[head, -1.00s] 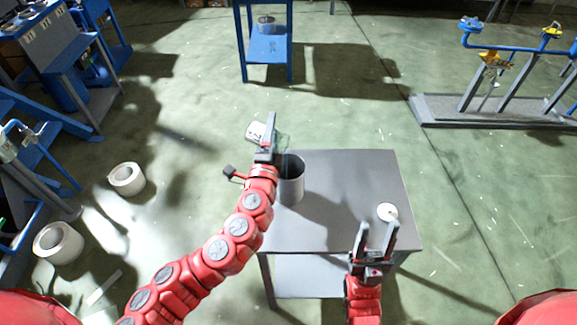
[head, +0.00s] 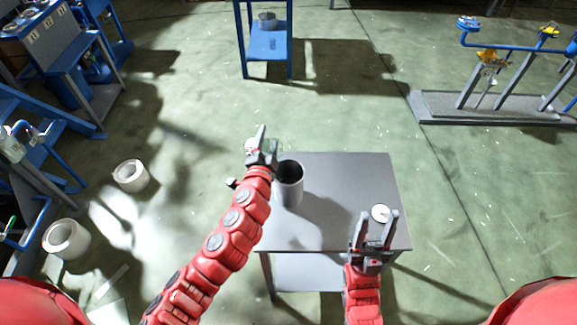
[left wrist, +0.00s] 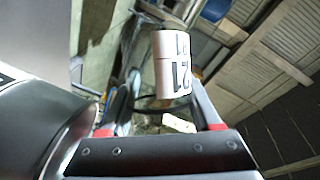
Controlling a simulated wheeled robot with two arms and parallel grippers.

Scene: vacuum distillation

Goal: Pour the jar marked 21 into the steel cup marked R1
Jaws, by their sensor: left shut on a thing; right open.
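My left gripper (head: 262,145) is shut on the jar marked 21 (head: 251,146), just past the left edge of the grey table. Only a pale part of the jar shows in the head view, beside the fingers. In the left wrist view its white label with "21" (left wrist: 172,68) shows by the fingers. The steel cup (head: 289,190) stands upright on the table's left side, just right of the jar and apart from it. Its mouth looks dark; contents and marking cannot be read. My right gripper (head: 376,228) is open and empty over the table's front right.
A small round white piece (head: 380,213) lies on the grey table (head: 345,180) near the right gripper. The table's back and middle are clear.

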